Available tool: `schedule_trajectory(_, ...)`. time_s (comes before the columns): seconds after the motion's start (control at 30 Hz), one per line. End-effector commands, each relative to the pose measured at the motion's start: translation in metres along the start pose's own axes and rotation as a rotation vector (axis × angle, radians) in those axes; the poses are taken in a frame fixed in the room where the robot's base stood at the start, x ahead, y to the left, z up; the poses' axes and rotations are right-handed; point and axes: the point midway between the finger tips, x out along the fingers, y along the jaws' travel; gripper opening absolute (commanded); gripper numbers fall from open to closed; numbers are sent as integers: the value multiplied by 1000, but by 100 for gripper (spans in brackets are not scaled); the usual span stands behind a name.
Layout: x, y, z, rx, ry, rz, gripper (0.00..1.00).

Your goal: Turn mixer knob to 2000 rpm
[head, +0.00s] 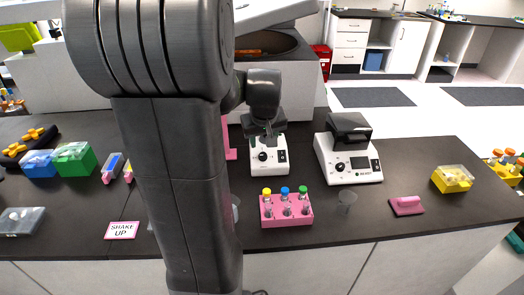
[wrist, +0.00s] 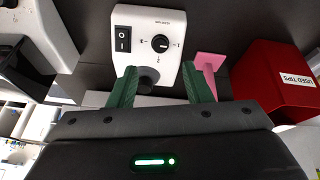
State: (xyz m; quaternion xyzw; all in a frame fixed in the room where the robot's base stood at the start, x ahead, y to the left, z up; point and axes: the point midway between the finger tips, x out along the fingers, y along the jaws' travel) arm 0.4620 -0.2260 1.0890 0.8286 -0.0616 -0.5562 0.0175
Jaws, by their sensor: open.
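The mixer (head: 270,168) is a small white device on the dark bench. Its front has a round black knob (head: 262,156) and a rocker switch. In the wrist view the mixer (wrist: 148,20) shows at the top, with the knob (wrist: 160,43) beside the black switch (wrist: 123,39). The small scale print is too small to read, so I cannot tell the setting. My gripper (head: 266,137) is over the top of the mixer. Its green fingers (wrist: 160,72) are open, with the mixer's black top cup (wrist: 148,80) in the space between them. The fingers appear apart from the knob.
A pink rack (head: 286,218) with capped tubes stands in front of the mixer. A second white device (head: 348,168) with a screen stands to its right. A pink stand (wrist: 208,66) is close beside the mixer, and a red used-tips bin (wrist: 270,75) shows beyond it.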

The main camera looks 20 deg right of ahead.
Motion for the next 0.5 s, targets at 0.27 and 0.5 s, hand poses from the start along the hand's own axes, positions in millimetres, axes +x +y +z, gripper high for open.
schedule_trajectory(0.27, 51, 0, 1, 0, -5, -2, 45)
schedule_trajectory(0.5, 78, 0, 0, -1, -1, -1, 45)
